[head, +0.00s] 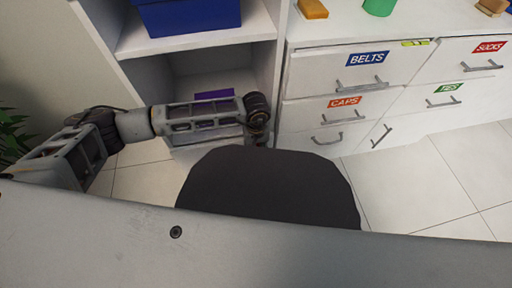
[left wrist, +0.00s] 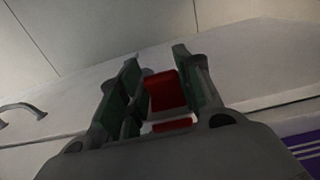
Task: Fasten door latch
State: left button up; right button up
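A small red latch piece (left wrist: 165,91) shows in the left wrist view, by the pale edge of the wardrobe (left wrist: 255,60). My left gripper (left wrist: 158,80) has its two dark green-padded fingers apart, one on each side of the red piece. The red piece is close to the right finger, and a narrow gap seems to show at the left finger. In the head view my left arm reaches in from the left to the lower wardrobe compartment, and its wrist hides the fingers and most of the latch. My right gripper is in neither view.
White drawers labelled BELTS (head: 367,59), CAPS (head: 344,101), SOCKS and TIES stand to the right, with protruding grey handles. A blue box (head: 190,14) sits on the upper shelf. A purple item (head: 213,94) lies in the lower compartment. The tiled floor (head: 425,178) is clear at right.

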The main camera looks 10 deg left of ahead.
pick_arm(q)
jog(key=shift+c, duration=1.4)
jog(key=shift+f+t, duration=0.15)
jog(key=shift+t, duration=0.15)
jog(key=shift+w+f+t, duration=0.1)
jog(key=shift+t, duration=0.3)
jog(key=o, duration=1)
jog(key=shift+s+d+r, duration=0.1)
jog(key=shift+s+r, duration=0.15)
jog(key=shift+r, duration=1.7)
jog(key=shift+s+r, duration=0.2)
jog(key=shift+r, duration=1.8)
jog(key=shift+s+d+r, duration=0.1)
jog(key=shift+s+r, duration=0.15)
jog(key=shift+r, duration=1.7)
